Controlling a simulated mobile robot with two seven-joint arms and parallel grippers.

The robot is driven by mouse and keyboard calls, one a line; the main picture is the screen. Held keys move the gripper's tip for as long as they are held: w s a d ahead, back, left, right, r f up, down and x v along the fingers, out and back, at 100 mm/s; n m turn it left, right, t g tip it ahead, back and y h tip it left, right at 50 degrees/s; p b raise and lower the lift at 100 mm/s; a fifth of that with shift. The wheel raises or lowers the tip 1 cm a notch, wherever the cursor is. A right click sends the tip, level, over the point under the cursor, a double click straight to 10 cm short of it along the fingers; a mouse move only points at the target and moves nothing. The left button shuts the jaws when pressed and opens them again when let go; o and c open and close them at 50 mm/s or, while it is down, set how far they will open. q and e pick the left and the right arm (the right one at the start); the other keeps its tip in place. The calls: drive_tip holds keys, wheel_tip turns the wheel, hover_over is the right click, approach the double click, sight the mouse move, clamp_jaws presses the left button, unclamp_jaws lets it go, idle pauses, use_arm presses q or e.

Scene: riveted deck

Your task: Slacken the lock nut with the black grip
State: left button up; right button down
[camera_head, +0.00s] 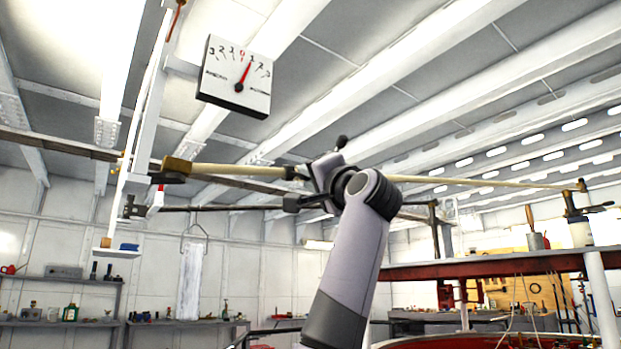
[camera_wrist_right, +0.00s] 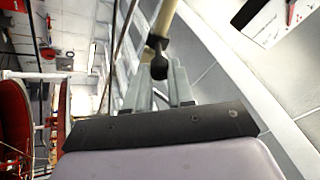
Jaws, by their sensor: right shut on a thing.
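The black grip (camera_wrist_right: 158,68) is a dark rounded knob at the end of a tan rod in the right wrist view. My right gripper (camera_wrist_right: 159,78) has its grey fingers on either side of the grip and is shut on it. In the head view my right gripper (camera_head: 292,188) is raised at the middle, beside the tan rod (camera_head: 235,171), with dark parts at its tips. I cannot make out the lock nut separately; the gripper and arm cover that area. My left gripper is not in view.
A white dial (camera_head: 236,77) with a red pointer right of zero hangs above left. A brass-coloured block (camera_head: 177,166) sits on the rod's left part. A long tan bar (camera_head: 480,182) extends right, above a red-edged platform (camera_head: 480,265). Shelves (camera_head: 60,325) line the back wall.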

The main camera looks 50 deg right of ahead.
drive_tip(key=c, duration=1)
unclamp_jaws()
drive_tip(key=shift+b+v, duration=1)
drive_tip(key=shift+v, duration=2.6)
